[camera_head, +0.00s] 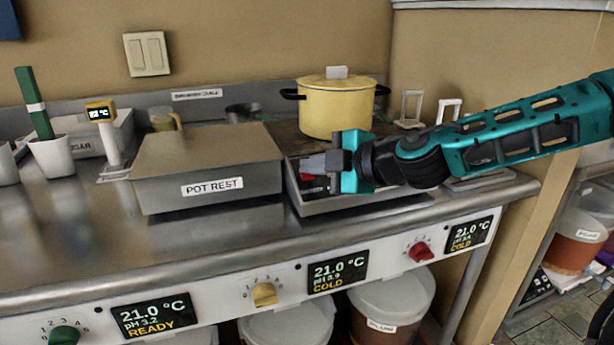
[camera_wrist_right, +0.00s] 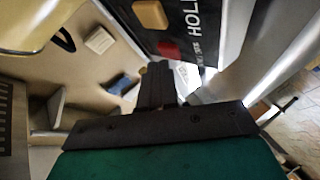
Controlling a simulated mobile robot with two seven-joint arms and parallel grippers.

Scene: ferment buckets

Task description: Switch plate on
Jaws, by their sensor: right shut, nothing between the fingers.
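The hot plate (camera_head: 375,204) is a low metal unit with a dark top on the counter. A yellow lidded pot (camera_head: 335,110) stands on it. My right gripper (camera_head: 306,164) is in front of the plate and below the pot. Its fingers are shut and empty, pointing left. A small red switch (camera_head: 307,178) shows just below the fingertips. In the right wrist view, a red switch (camera_wrist_right: 168,49) and a beige knob (camera_wrist_right: 150,14) sit on a black panel, just beyond my shut fingers (camera_wrist_right: 157,72). Contact with the switch cannot be told. My left gripper is out of view.
A metal box labelled POT REST (camera_head: 207,160) stands left of the plate. A white cup (camera_head: 52,157) and a small thermometer stand (camera_head: 104,130) are farther left. Knobs and temperature displays line the counter front. The counter front at left is clear.

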